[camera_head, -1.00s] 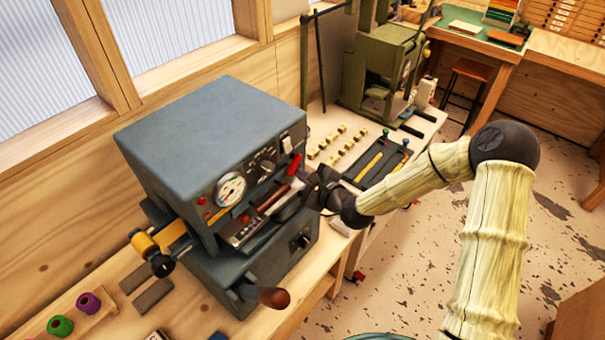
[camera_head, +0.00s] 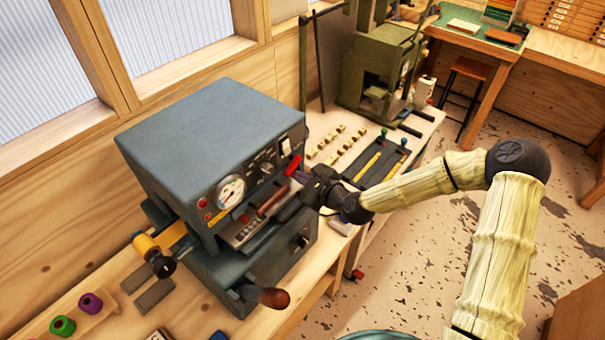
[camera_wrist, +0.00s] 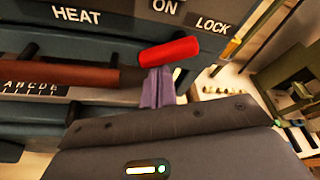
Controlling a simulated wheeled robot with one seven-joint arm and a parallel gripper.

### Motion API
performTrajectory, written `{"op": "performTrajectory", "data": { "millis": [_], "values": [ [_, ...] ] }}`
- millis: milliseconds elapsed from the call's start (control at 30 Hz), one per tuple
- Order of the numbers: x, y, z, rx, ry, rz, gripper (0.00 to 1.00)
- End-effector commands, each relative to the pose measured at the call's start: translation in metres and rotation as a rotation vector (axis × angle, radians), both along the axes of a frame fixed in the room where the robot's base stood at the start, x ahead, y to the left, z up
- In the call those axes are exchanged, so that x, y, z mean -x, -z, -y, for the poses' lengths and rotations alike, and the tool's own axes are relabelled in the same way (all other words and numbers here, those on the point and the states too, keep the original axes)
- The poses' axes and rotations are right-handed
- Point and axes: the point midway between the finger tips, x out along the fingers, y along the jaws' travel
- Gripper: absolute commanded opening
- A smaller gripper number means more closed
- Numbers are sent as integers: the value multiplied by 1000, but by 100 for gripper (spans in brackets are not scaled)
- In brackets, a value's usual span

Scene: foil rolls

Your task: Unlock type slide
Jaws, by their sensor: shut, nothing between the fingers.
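The grey-blue foil machine (camera_head: 205,135) stands on the wooden bench. Its type slide (camera_head: 245,230) sits in the front opening, with a dark red-brown handle (camera_wrist: 75,77) along it and letters below in the wrist view. A bright red lever (camera_head: 293,165) sticks out at the slide's right end; in the wrist view the lever (camera_wrist: 168,51) lies slightly tilted below the labels ON and LOCK. My gripper (camera_head: 301,178) is shut and empty. Its purple fingertips (camera_wrist: 157,88) are just below the red lever, overlapping its lower edge in view. I cannot tell whether they touch.
A gauge (camera_head: 230,191) and switches are on the machine's front. A wooden-knobbed crank (camera_head: 274,298) juts out low in front. Small brass pieces (camera_head: 338,142) and a dark tray (camera_head: 372,163) lie to the right. A green press (camera_head: 380,75) stands behind.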

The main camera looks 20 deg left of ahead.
Motion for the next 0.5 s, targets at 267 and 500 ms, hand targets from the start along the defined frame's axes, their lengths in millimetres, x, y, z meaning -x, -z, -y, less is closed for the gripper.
{"op": "performTrajectory", "data": {
  "millis": [267,500],
  "values": [
    [5,-7,-1,-96,3,-226,0],
    [8,-11,-2,-160,4,-380,0]
  ]
}}
